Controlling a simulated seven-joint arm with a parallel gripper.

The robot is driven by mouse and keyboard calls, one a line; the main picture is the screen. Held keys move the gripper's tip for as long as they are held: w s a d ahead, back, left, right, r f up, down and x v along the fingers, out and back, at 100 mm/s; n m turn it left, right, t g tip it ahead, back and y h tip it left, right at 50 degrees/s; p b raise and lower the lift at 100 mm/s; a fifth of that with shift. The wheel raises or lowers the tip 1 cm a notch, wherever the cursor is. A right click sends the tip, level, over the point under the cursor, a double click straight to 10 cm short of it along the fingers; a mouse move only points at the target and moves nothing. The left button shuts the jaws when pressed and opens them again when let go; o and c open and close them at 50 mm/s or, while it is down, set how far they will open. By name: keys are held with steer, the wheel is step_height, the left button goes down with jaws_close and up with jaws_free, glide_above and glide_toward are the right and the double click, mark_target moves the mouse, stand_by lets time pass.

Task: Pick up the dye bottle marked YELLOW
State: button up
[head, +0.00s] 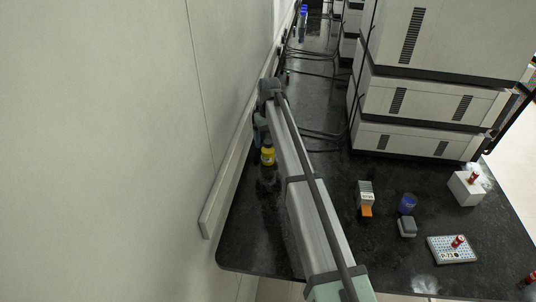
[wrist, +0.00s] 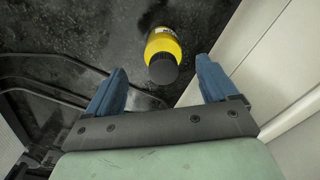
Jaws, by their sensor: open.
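A yellow bottle (head: 267,155) with a dark band stands on the black bench in the head view, close to the wall and just left of my arm. In the wrist view the yellow bottle (wrist: 163,50) shows its black cap toward the camera; it lies between and beyond the fingertips, clear of both. Its marking cannot be read. My gripper (wrist: 160,82) has two blue fingers spread apart with nothing between them. In the head view my gripper is mostly hidden behind the end of my arm, above the bottle.
The wall ledge (head: 232,170) runs close along the bench's left side. Black cables (head: 318,72) lie behind the bottle. Stacked grey instruments (head: 425,100) stand right. A blue jar (head: 407,204), an orange-fronted box (head: 366,197) and a tube rack (head: 440,250) stand at front right.

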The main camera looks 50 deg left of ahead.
mark_target(268, 148)
steer(key=f, duration=0.5)
steer(key=shift+s, duration=0.2)
steer(key=shift+r, duration=0.1)
steer(key=c, duration=1.2)
